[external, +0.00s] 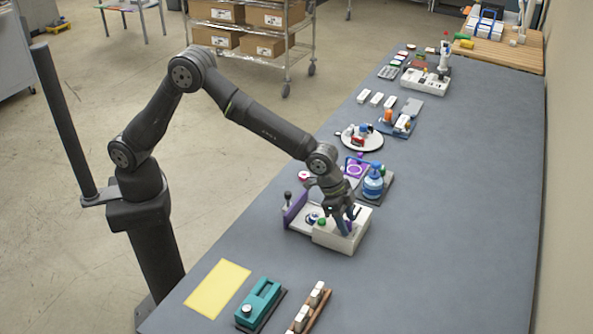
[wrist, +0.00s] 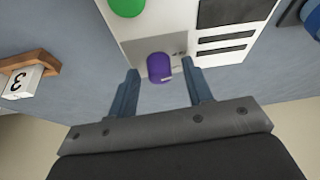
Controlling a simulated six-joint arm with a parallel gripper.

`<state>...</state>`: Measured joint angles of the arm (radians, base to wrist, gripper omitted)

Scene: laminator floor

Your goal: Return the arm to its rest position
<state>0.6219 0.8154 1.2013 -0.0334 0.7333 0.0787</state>
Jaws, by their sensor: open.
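My arm reaches from its base at the left over the long grey table (external: 440,150). My gripper (external: 350,222) is low over a white machine (external: 330,236) with a green button and purple parts. In the wrist view my gripper (wrist: 165,85) is open, with its two blue-grey fingers apart. A purple knob (wrist: 159,67) on the front of the white machine (wrist: 180,20) lies between the fingertips, with gaps on both sides. A green button (wrist: 127,5) shows at the top of the wrist view.
A teal device (external: 260,303), a yellow sheet (external: 218,289) and a wooden rack with white blocks (external: 308,310) are at the near end. A round white tray (external: 359,138) and other items line the table further back.

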